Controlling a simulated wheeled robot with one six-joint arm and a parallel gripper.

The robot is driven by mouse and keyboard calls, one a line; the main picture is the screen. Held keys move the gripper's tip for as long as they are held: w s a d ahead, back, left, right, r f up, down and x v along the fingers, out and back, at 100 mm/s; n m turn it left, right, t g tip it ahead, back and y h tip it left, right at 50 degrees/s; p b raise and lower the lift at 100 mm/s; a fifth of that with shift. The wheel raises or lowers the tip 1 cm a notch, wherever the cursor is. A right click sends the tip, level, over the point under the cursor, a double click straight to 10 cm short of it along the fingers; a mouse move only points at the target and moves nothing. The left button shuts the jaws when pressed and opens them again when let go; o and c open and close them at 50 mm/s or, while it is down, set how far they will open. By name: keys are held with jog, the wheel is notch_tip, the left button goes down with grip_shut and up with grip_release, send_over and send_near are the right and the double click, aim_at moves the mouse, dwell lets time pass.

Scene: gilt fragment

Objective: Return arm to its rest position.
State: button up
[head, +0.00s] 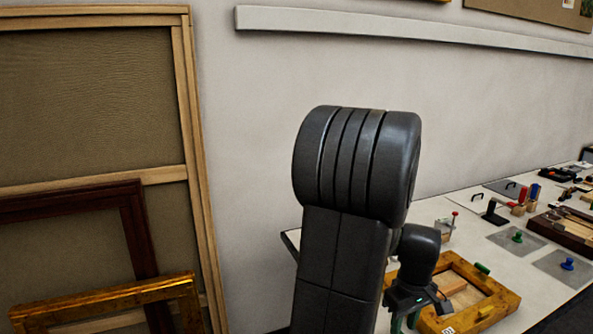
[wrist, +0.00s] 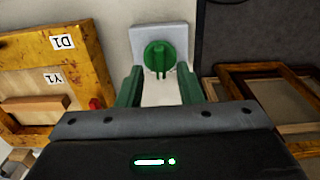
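My arm (head: 345,240) stands raised in the middle of the head view, dark grey and bent over at the top. My gripper (wrist: 160,88) shows in the wrist view with its two green fingers spread apart and nothing between them. In the head view it is partly hidden behind my arm, beside the gilt frame (head: 503,297). A green round knob (wrist: 158,56) on a light grey plate (wrist: 178,34) lies beyond the fingertips in the wrist view, apart from them.
The white table (head: 475,243) at right holds grey plates, a blue knob (head: 567,264) and several tools. Large stretcher frames (head: 187,110) and a gilt frame (head: 105,300) lean at left. The gilt frame labelled D1 (wrist: 88,52) lies left of my gripper in the wrist view.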

notch_tip(320, 180, down, 2)
jog(key=shift+f, duration=0.15)
dwell(0.4)
